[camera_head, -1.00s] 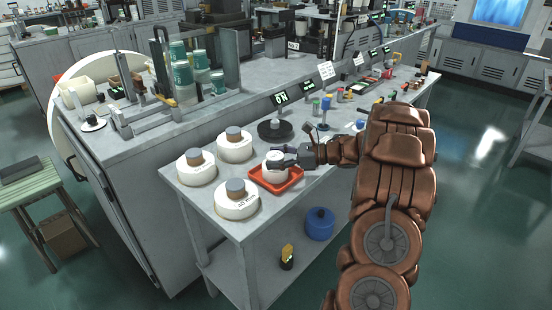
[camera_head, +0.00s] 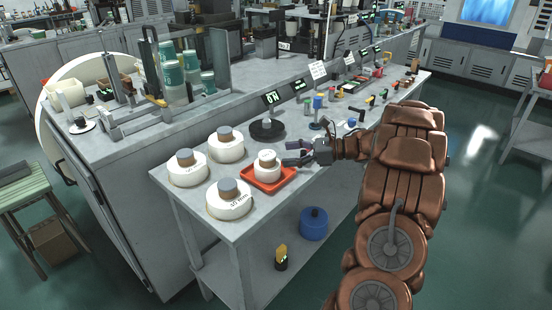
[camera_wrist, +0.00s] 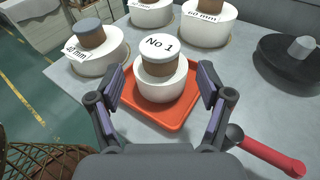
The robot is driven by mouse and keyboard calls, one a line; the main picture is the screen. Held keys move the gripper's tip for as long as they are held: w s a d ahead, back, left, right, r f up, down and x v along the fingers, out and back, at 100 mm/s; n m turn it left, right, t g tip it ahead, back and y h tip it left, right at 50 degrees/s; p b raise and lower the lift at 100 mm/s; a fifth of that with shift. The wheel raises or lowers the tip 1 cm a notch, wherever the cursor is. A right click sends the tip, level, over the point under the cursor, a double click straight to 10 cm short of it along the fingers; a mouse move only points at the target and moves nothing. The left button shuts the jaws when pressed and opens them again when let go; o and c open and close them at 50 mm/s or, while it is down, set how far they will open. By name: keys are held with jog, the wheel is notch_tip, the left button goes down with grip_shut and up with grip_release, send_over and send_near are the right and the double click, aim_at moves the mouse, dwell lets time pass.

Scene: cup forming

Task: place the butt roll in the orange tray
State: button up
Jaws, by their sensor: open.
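The butt roll is a small white roll (camera_head: 267,169) with a brown core and a white top; in the wrist view the roll (camera_wrist: 161,85) has a cap marked "No 1". It stands upright in the orange tray (camera_head: 262,187), and the tray's floor and rim (camera_wrist: 150,108) show around it in the wrist view. My gripper (camera_head: 293,154) is open at the right of the roll in the head view. In the wrist view the gripper (camera_wrist: 162,92) has one finger on each side of the roll, with visible gaps.
Larger white rolls with grey-topped cores (camera_head: 229,198) stand left of and behind the tray. A black round stand (camera_head: 267,130) is behind it. A red-handled tool (camera_wrist: 268,153) lies at the tray's right. Small coloured items (camera_head: 318,103) stand farther along the bench.

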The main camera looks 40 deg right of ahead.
jog(key=shift+b+v, duration=0.45)
jog(key=shift+v, duration=2.15)
jog(key=w+r+m+t+h, duration=0.4)
jog(key=w+r+m+h, duration=1.05)
jog(key=m, duration=0.75)
jog(key=s+a+f+m+g+y, duration=0.1)
jog(key=s+a+f+m+g, duration=0.4)
jog(key=s+a, duration=0.6)
jog(key=s+a+f+m+g+y, duration=0.1)
jog(key=s+a+f+m+g, duration=0.5)
jog(key=s, duration=1.2)
jog(key=s+a+f+m+g+y, duration=0.1)
jog(key=s+a+f+m+g, duration=0.4)
jog(key=s+a+m, duration=0.7)
jog(key=s+a+f, duration=0.2)
jog(key=s+a, duration=0.1)
jog(key=shift+s+a+f+g, duration=0.2)
jog(key=shift+a+f+g, duration=0.1)
jog(key=shift+a+f, duration=0.05)
